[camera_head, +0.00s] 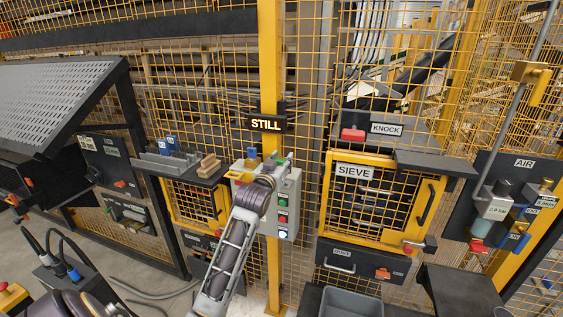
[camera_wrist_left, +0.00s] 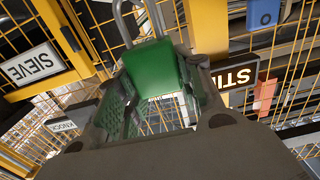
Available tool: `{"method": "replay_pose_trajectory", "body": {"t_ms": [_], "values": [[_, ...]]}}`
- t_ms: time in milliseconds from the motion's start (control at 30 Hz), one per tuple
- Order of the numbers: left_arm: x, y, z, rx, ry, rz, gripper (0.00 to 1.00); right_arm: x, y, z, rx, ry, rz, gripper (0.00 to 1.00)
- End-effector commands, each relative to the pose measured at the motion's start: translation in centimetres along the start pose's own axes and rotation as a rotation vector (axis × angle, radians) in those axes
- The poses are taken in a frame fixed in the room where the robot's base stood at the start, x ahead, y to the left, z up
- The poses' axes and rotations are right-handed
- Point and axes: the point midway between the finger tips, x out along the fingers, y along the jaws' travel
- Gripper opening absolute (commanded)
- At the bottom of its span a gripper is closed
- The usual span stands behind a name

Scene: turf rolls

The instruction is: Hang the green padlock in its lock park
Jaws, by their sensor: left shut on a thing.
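The green padlock (camera_wrist_left: 152,68) is between the fingers of my left gripper (camera_wrist_left: 157,84) in the left wrist view, with its metal shackle pointing away from the palm. The gripper is shut on it. In the head view my left gripper (camera_head: 272,168) is in front of the yellow post, just below the STILL sign (camera_head: 265,124) and beside a grey button box (camera_head: 288,205). I cannot make out the padlock there. I cannot tell which fixture is the lock park. My right gripper is not in view.
Yellow mesh fencing (camera_head: 305,70) stands behind. A grey shelf (camera_head: 190,172) with blue items and wooden blocks is to the left. The SIEVE door (camera_head: 378,238) and a dark ledge (camera_head: 435,163) are to the right. A grey bin (camera_head: 350,303) sits below.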

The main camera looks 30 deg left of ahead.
Motion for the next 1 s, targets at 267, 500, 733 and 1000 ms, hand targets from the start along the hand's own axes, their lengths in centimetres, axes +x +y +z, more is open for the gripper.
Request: {"method": "replay_pose_trajectory", "body": {"t_ms": [267, 500, 733, 1000], "values": [[-0.01, 0.01, -0.06, 0.000, 0.001, 0.000, 0.10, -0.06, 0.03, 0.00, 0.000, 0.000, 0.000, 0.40], [-0.01, -0.01, -0.08, 0.000, 0.000, 0.000, 0.10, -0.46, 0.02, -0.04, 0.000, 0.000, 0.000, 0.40], [-0.01, -0.01, -0.04, 0.000, 0.000, 0.000, 0.10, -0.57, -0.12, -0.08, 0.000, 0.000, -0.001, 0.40], [-0.01, 0.00, -0.01, 0.000, 0.000, 0.000, 0.10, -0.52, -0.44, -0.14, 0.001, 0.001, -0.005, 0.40]]}}
